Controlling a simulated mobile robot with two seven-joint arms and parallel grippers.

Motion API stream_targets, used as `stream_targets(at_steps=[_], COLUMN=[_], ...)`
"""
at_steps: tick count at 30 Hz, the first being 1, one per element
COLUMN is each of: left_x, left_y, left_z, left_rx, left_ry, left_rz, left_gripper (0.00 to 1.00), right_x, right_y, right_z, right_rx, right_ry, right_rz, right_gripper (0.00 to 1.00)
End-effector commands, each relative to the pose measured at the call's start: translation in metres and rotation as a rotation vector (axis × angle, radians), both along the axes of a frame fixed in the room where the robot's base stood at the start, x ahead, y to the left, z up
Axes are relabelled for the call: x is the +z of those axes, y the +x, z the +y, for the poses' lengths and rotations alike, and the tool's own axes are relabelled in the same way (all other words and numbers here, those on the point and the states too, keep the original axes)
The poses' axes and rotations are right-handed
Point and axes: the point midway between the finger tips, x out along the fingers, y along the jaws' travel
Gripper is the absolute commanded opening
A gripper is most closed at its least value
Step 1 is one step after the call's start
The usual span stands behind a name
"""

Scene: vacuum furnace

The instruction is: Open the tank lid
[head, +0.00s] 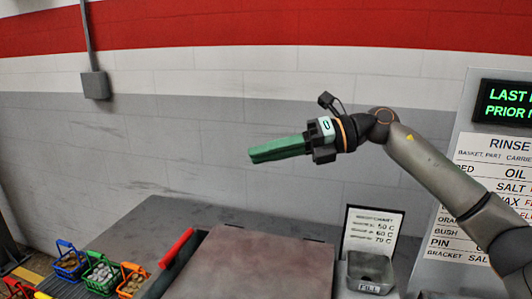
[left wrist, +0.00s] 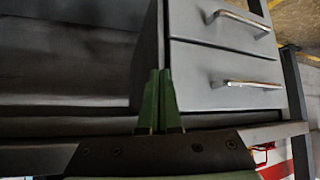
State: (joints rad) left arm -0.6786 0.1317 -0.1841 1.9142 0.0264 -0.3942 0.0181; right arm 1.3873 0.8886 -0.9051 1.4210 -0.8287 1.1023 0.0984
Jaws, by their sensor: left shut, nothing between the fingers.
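The tank lid, a flat brown-grey panel (head: 262,262), lies level in the counter at the bottom of the head view and looks shut. A red-gripped handle (head: 176,247) stands at its left edge. My right gripper (head: 252,156) is in the air above and behind the lid, touching nothing. Its green fingers overlap as one wedge, so their gap cannot be judged. My left gripper is out of the head view. In the left wrist view its green fingers (left wrist: 159,74) are together and empty, in front of a grey drawer cabinet (left wrist: 222,75).
Small blue, green and orange baskets (head: 102,275) with parts stand at the lower left. A metal bin (head: 369,273) and a temperature card (head: 371,232) stand right of the lid. A sign board (head: 487,200) is at the right. The wall (head: 150,140) is behind.

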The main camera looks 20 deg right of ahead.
Motion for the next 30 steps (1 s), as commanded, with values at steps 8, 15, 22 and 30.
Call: stream_targets(at_steps=[8, 15, 22, 30], left_x=[0.000, -0.001, -0.009, -0.015], left_y=[0.000, 0.000, 0.000, 0.000], left_z=[0.000, 0.000, 0.000, 0.000], left_rx=[0.000, 0.000, 0.000, 0.000], left_ry=[0.000, 0.000, 0.000, 0.000], left_rz=[0.000, 0.000, 0.000, 0.000], left_gripper=[0.00, 0.00, 0.00, 0.00], right_x=[0.000, 0.000, 0.006, 0.016], right_y=[0.000, 0.000, -0.008, -0.018], right_z=[0.000, -0.002, -0.031, -0.065], right_rx=[0.000, 0.000, -0.003, -0.002], right_ry=[0.000, 0.000, 0.001, 0.000], right_rz=[0.000, 0.000, -0.001, -0.002], right_gripper=[0.45, 0.45, 0.45, 0.45])
